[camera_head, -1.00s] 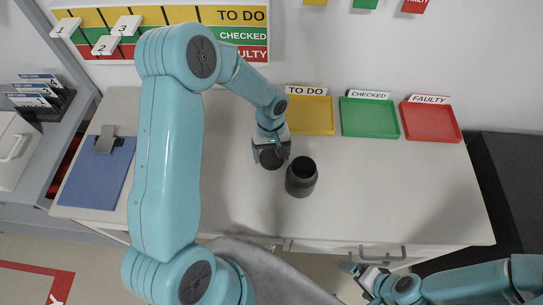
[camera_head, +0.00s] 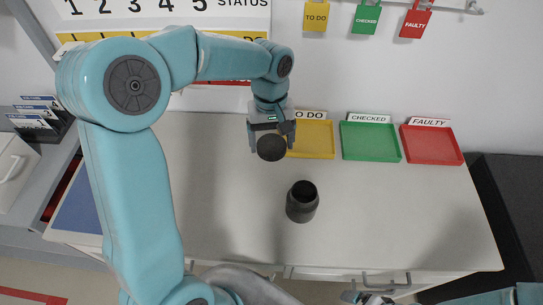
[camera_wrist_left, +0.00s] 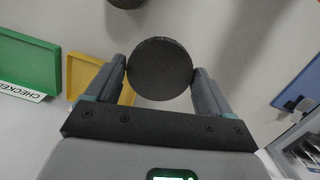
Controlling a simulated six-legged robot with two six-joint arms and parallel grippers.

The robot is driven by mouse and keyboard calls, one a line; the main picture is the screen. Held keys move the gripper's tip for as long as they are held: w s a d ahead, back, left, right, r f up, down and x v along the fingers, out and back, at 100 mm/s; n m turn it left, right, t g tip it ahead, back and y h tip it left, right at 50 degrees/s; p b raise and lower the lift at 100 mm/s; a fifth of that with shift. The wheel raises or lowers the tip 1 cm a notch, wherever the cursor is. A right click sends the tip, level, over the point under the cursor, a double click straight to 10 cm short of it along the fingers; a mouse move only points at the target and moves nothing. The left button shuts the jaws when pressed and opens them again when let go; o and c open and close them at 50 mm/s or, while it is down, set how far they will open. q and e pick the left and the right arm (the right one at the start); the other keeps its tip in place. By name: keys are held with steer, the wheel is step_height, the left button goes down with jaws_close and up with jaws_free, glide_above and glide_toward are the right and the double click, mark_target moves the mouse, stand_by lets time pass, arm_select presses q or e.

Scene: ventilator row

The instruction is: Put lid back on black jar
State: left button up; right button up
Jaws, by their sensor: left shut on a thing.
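The black jar (camera_head: 302,203) stands upright and open on the white table, its dark mouth showing. My left gripper (camera_head: 270,142) is shut on the round black lid (camera_head: 271,148), above the table behind and left of the jar. In the left wrist view the lid (camera_wrist_left: 160,69) sits between both fingers of the gripper (camera_wrist_left: 160,82). A dark part of the jar (camera_wrist_left: 126,3) shows at the top edge of that view. My right gripper (camera_head: 362,298) is at the bottom edge, partly cut off, far from the jar; its fingers are unclear.
The yellow tray (camera_head: 327,154), green tray (camera_head: 370,156) and red tray (camera_head: 432,159) line the table's back right. A blue clipboard (camera_head: 78,212) lies at the left, partly behind my arm. The table around the jar is clear.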

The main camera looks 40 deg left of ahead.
arm_select(q)
steer(key=shift+r, duration=1.3)
steer(key=shift+f, duration=0.1)
steer(key=w+d+f+m+y, duration=0.1)
steer(key=w+d+f+m, duration=0.2)
steer(key=d+f+m, duration=0.3)
steer(key=d+m, duration=0.1)
steer(key=m, duration=0.1)
steer(key=shift+d+f+m, duration=0.15)
steer(key=shift+f+m, duration=0.15)
steer(key=shift+f, duration=0.1)
